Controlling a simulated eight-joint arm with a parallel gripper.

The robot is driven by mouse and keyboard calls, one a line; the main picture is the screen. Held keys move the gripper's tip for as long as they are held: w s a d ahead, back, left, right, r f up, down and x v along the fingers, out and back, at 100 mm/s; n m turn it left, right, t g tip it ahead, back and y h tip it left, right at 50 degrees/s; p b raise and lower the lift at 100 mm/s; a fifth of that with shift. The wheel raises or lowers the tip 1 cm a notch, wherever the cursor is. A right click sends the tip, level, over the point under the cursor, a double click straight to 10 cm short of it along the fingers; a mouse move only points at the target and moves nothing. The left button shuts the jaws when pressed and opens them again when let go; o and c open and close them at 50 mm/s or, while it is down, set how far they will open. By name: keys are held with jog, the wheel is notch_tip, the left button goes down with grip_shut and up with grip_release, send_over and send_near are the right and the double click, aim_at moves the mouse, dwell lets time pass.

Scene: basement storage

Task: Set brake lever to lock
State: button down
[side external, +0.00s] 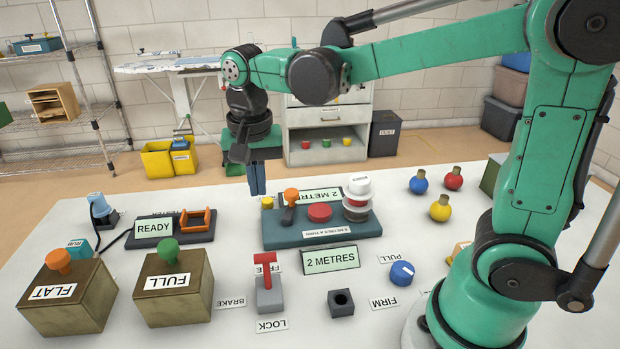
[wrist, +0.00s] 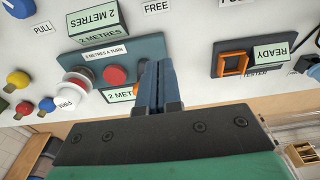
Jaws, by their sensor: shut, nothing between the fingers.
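The brake lever (side external: 265,262) is a red T-shaped handle on a small grey base (side external: 270,299) at the front of the table. A LOCK label (side external: 271,325) lies on its near side, a FREE label (side external: 266,258) on its far side partly hidden by the handle, and a BRAKE label (side external: 231,304) to its left. The handle stands up from the base; its exact tilt is hard to tell. My gripper (side external: 258,193) is shut and empty, fingers down, above the back of the table, well behind the lever. The wrist view shows the shut fingers (wrist: 158,64) and the FREE label (wrist: 157,6), not the lever.
A blue-grey panel (side external: 375,227) with knobs and a red button lies between my gripper and the lever. A READY tester (side external: 142,242) and two button boxes (side external: 75,306) stand left. A grey socket block (side external: 342,311) and blue dial (side external: 402,274) are right of the lever.

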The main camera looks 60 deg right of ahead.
aim_at(267, 275)
jog(key=shift+f, duration=0.1)
jog(key=f, duration=0.9)
jog(key=shift+w+d+f, duration=0.3)
jog(key=shift+f, duration=0.1)
jog(key=shift+s+a+r, duration=0.2)
jog(key=shift+s+a, duration=0.35)
jog(key=shift+s+a+r, duration=0.2)
jog(key=shift+s+a, duration=0.3)
jog(key=shift+s, duration=0.05)
jog(key=shift+s+a+r, duration=0.15)
jog(key=shift+s+a, duration=0.15)
jog(key=shift+a, duration=0.05)
jog(key=shift+s+a+r+t, duration=0.15)
jog(key=shift+t, duration=0.15)
